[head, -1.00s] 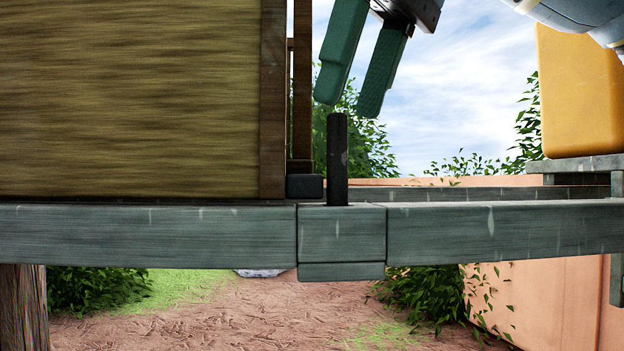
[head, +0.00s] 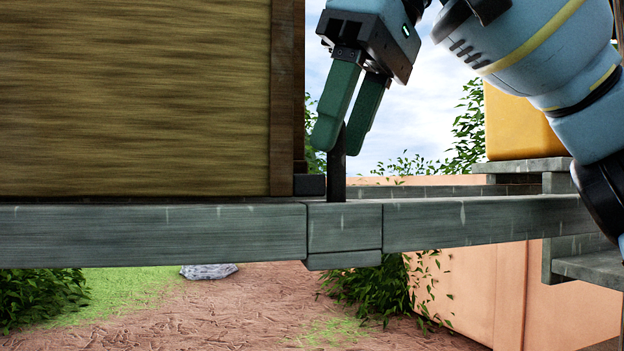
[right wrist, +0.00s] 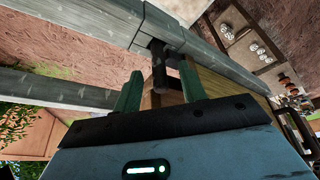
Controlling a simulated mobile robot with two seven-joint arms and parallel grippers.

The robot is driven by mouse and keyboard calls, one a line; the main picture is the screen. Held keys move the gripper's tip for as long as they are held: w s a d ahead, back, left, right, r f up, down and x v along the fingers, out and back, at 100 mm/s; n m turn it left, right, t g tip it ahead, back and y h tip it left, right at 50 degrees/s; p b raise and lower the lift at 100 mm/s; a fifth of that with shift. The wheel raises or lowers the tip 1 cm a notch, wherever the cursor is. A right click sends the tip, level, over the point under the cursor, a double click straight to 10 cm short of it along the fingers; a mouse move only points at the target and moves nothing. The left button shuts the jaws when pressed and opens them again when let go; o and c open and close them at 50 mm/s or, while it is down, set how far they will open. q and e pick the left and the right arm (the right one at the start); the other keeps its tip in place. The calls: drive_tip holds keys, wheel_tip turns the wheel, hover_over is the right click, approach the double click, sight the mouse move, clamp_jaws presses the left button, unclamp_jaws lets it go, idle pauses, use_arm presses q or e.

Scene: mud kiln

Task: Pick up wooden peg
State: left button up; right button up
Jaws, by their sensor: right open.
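The dark wooden peg (head: 337,178) stands upright on the grey wooden beam (head: 345,232), by the corner of the wooden panel. In the right wrist view the peg (right wrist: 158,72) shows beyond and between the two green fingers. My right gripper (head: 342,140) points down from above, its fingers apart and overlapping the top of the peg in the head view. The peg's top is partly hidden behind the fingers. I cannot tell whether they touch it. My left gripper is not in view.
A large wooden panel (head: 135,95) stands on the beam to the left of the peg. A yellow block (head: 518,122) sits on a grey ledge at the right, partly behind my right arm. Shelves with small items (right wrist: 257,48) show in the right wrist view.

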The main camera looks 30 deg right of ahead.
drive_tip(key=shift+w+a+f, duration=0.1)
drive_tip(key=shift+f, duration=0.05)
drive_tip(key=shift+c, duration=1)
clamp_jaws()
